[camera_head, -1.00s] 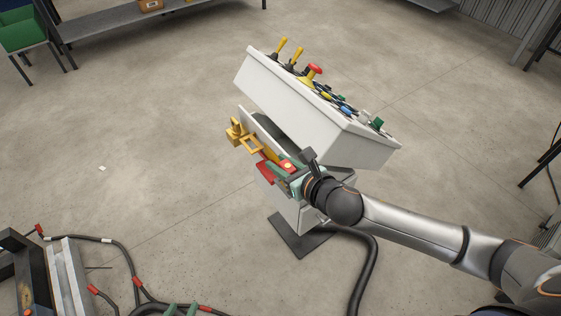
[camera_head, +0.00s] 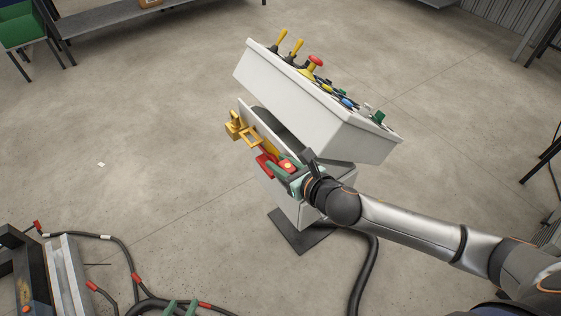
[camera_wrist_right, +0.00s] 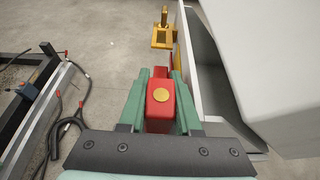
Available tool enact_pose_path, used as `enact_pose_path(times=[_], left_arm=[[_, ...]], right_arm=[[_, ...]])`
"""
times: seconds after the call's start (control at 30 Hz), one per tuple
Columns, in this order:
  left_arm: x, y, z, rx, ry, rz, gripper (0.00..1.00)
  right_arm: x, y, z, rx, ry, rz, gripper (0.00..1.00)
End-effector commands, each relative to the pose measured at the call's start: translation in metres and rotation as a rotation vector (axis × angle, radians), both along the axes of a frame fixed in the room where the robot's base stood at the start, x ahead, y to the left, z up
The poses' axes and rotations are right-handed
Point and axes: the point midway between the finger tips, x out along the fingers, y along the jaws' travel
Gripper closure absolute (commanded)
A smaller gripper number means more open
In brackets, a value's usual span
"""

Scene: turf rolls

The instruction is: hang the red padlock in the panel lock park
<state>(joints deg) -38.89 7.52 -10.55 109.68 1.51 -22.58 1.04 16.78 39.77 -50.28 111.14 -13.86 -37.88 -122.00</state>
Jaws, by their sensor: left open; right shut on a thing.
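The red padlock (camera_head: 287,165), with a round yellow disc on its face, is between the green fingers of my right gripper (camera_head: 282,170), which is shut on it. The wrist view shows the padlock (camera_wrist_right: 160,106) between both fingers; its shackle is hidden. A yellow bracket (camera_head: 250,138) sticks out from the panel's side, just beyond the padlock, and also shows in the wrist view (camera_wrist_right: 162,38). It looks like the lock park. A red part (camera_head: 264,166) lies beside the gripper; I cannot tell what it belongs to. My left gripper (camera_head: 181,309) is open at the bottom edge, only its tips showing.
The white control panel (camera_head: 300,105) has levers and buttons on top and stands on a dark base plate (camera_head: 290,240). A black cable (camera_head: 368,275) runs from it. A metal frame (camera_head: 65,285) and cables lie at lower left. The floor left of the panel is clear.

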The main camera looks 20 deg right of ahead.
Motion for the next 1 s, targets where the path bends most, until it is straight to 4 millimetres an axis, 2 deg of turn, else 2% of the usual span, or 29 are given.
enact_pose_path(times=[0.13, 0.17, 0.43, 1.0], left_arm=[[-0.0001, 0.0001, -0.0029, 0.0, 0.0, 0.0, 0.5], [-0.0001, 0.0, -0.0021, 0.0, 0.0, 0.0, 0.5], [-0.0001, 0.0, -0.0019, 0.0, 0.0, 0.0, 0.5], [-0.0001, 0.0, -0.0016, 0.0, 0.0, 0.0, 0.5]], right_arm=[[0.0, 0.0003, -0.0042, 0.0, -0.001, 0.001, 1.0], [0.0001, 0.0002, -0.0031, 0.0, -0.001, 0.001, 0.65], [0.0001, -0.0001, -0.003, -0.001, -0.001, 0.0, 0.34], [-0.0022, -0.0052, -0.0021, -0.009, -0.001, -0.007, 0.33]])
